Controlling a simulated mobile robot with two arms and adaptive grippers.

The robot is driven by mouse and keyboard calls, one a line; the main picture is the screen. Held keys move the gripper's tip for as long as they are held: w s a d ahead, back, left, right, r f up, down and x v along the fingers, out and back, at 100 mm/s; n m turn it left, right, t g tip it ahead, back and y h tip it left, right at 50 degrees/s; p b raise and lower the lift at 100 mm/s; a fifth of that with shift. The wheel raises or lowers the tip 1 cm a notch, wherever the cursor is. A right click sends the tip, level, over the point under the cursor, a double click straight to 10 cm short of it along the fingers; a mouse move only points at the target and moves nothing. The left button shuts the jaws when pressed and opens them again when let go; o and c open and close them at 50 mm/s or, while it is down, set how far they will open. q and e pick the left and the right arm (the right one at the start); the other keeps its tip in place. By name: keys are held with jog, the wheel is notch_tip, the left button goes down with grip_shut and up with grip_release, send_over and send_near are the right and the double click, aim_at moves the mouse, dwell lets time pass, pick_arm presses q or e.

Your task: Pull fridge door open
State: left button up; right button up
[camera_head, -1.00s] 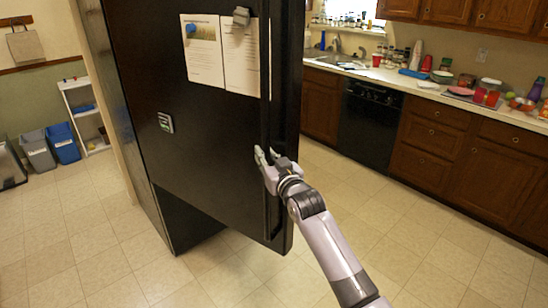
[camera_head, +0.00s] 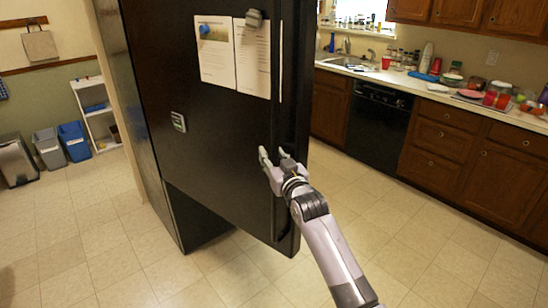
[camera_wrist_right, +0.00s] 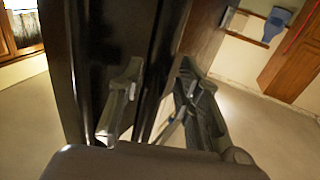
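The black fridge door (camera_head: 225,140) fills the middle of the head view. Its free edge on the right juts out past the lower fridge body (camera_head: 200,217), so it looks partly open. A long dark vertical handle (camera_head: 285,110) runs along that edge. My right gripper (camera_head: 273,157) is at the lower part of the handle. In the right wrist view its two fingers (camera_wrist_right: 160,85) stand apart on either side of a dark vertical part of the door or handle; whether they touch it is unclear. The fridge inside is hidden. My left gripper is not in view.
Papers (camera_head: 236,57) hang on the door under magnets. A cluttered counter (camera_head: 440,88) with a dishwasher (camera_head: 378,125) stands behind on the right. Bins (camera_head: 62,145) and a white shelf (camera_head: 97,112) stand at left. The tiled floor in front is clear.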

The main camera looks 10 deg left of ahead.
jog(key=shift+o, duration=0.5)
jog(key=shift+d+f, duration=0.1)
jog(key=shift+d, duration=0.05)
jog(key=shift+s+d+f, duration=0.1)
jog(key=shift+s+d, duration=0.05)
jog(key=shift+s, duration=0.15)
jog(key=v, duration=1.1)
jog(key=shift+s, duration=0.2)
